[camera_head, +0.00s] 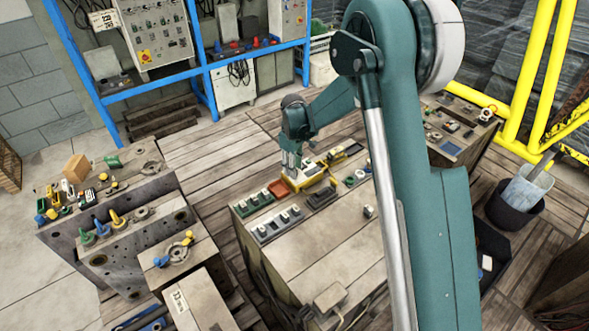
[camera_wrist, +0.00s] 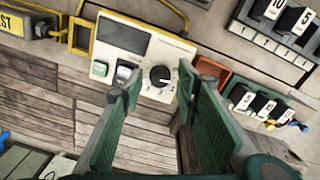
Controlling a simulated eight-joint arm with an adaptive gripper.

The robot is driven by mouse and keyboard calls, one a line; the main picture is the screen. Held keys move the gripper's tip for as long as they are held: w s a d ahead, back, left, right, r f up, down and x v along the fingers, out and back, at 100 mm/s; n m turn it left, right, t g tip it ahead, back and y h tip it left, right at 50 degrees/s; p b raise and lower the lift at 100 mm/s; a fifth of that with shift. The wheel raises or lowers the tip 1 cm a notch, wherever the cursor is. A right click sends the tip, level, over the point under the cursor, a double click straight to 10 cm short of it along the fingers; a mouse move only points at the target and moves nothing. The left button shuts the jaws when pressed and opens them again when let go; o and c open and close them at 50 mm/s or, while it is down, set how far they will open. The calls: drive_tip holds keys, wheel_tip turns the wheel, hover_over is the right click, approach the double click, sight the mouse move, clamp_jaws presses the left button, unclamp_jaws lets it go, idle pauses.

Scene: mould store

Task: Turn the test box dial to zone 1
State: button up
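The test box (camera_head: 309,177) is a pale box with yellow edging on the bench top in the head view. In the wrist view the test box (camera_wrist: 146,48) shows a dark window, a green button (camera_wrist: 101,69), a rocker switch (camera_wrist: 124,72) and a round black dial (camera_wrist: 160,76) with small marks around it. The dial's setting is too small to read. My gripper (camera_head: 291,166) is above the box's near left end. In the wrist view my gripper (camera_wrist: 160,92) is open, with the dial showing between its green-padded fingers. Contact with the dial cannot be told.
An orange-red tray (camera_wrist: 213,70) lies right of the box. A yellow unit (camera_wrist: 28,22) stands at the left. In the head view, a bare stretch of bench top (camera_head: 335,245) lies in front.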

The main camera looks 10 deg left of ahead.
drive_tip(key=shift+f, duration=0.15)
drive_tip(key=c, duration=0.9)
drive_tip(key=shift+m, duration=0.3)
drive_tip(key=m+b, duration=0.1)
drive_tip(key=m, duration=0.2)
drive_tip(key=shift+m+b, duration=0.3)
drive_tip(key=shift+m, duration=1.8)
drive_tip(key=o, duration=0.9)
